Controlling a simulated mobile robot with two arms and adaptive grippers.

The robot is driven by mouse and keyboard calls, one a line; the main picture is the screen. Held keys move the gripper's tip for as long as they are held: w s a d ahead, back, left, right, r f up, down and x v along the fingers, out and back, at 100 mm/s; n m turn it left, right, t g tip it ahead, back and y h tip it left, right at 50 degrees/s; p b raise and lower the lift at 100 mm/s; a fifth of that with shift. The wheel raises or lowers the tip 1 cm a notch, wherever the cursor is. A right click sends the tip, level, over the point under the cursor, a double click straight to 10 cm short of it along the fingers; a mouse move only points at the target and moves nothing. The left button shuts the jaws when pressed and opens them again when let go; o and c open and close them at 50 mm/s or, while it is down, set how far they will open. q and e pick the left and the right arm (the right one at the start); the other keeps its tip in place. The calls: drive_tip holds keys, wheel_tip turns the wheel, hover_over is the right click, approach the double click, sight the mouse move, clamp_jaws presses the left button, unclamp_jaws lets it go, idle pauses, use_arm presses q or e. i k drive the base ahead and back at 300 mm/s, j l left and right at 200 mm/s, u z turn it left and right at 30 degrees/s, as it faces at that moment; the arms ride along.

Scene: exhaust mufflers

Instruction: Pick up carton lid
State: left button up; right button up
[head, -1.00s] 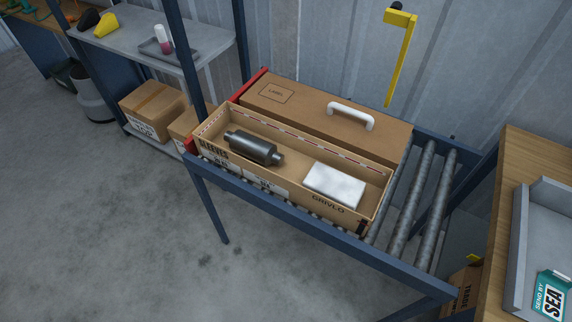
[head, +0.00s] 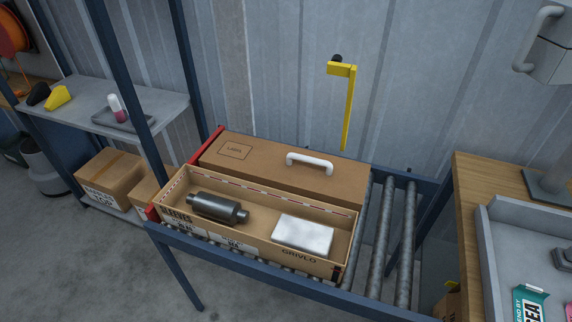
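The carton lid (head: 260,172) is a flat brown cardboard panel with a white handle (head: 309,162) on top and a printed label box at its left. It lies on the roller conveyor behind the open carton (head: 262,259). The carton holds a dark metal muffler (head: 217,208) at its left and a white block-shaped package (head: 302,235) at its right. Neither of my grippers shows in the head view.
The roller conveyor (head: 388,240) has bare rollers right of the carton. A yellow crank-shaped bar (head: 348,105) stands behind the lid. A wooden bench (head: 475,182) with a grey tray is at right. A shelf (head: 75,115) and post stand at left.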

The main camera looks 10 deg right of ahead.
sight(335, 181)
drive_tip(key=k+j, duration=0.3)
drive_tip(key=k+j+u, duration=0.15)
drive_tip(key=k+j, duration=0.2)
drive_tip(key=j, duration=0.2)
